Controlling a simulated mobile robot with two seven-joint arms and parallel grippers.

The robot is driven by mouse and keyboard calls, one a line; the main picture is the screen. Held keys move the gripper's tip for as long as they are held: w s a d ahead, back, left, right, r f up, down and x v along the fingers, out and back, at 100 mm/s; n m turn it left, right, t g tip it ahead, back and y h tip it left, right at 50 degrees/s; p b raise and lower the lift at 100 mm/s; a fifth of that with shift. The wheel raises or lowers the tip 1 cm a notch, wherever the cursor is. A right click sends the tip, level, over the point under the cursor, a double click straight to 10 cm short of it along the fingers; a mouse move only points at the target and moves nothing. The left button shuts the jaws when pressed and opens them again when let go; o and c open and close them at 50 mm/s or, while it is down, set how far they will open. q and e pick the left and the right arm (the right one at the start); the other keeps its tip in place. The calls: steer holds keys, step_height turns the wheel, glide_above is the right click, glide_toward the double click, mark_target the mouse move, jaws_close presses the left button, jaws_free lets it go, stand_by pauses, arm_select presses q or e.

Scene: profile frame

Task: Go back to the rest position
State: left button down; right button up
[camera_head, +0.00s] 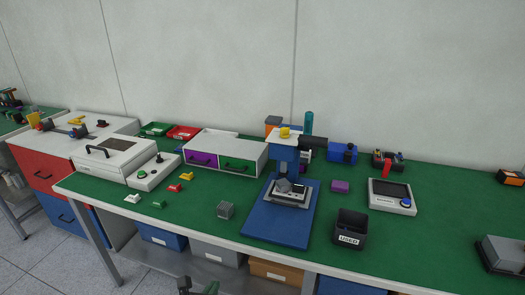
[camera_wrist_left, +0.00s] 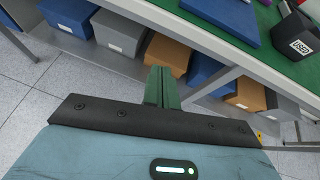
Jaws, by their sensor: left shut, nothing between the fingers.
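My left gripper (camera_head: 211,287) shows only in part at the bottom edge of the head view, in front of the green-topped workbench (camera_head: 160,220). In the left wrist view its green fingers (camera_wrist_left: 162,86) are together with nothing between them. They are apart from the bench, on the side of its front edge and lower shelf. My right gripper is in neither view.
Storage boxes (camera_wrist_left: 118,32) sit below. Grey floor (camera_wrist_left: 60,90) is clear at the left.

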arm_select(q)
steer(key=s+a+f+n+g+h, duration=0.1)
steer(key=s+a+f+n+g, duration=0.15)
steer(key=s+f+n, duration=0.35)
steer(key=s+a+f+n+g, duration=0.1)
steer(key=s+a+f+n, duration=0.25)
steer(key=s+n, duration=0.4)
steer(key=s+a+f+n+y, duration=0.1)
steer(key=s+a+f+n, duration=0.2)
steer(key=s+a+n, duration=1.15)
steer(key=d+n, duration=0.6)
steer(key=d, duration=0.7)
steer(key=shift+s+n, duration=0.3)
steer(key=shift+n, duration=0.1)
